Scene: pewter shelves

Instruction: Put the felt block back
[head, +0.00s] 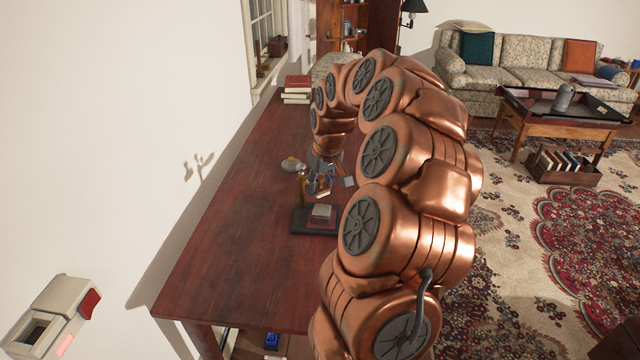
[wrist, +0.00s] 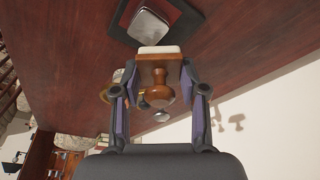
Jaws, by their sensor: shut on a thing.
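The felt block (wrist: 158,69) is a wooden block with a pale felt face and a turned knob, seen in the wrist view between my fingers. My gripper (wrist: 157,80) is shut on it, one purple-padded finger at each side. In the head view my gripper (head: 322,181) is over the table, close behind the dark tray (head: 299,221). The felt block is small and partly hidden by the fingers there.
The long red-brown table (head: 230,235) has free room left and front of the tray. A small pale dish (head: 292,164) and an amber bottle-like thing (head: 303,186) stand near my gripper. Stacked books (head: 297,89) lie at the far end. The wall runs along the left.

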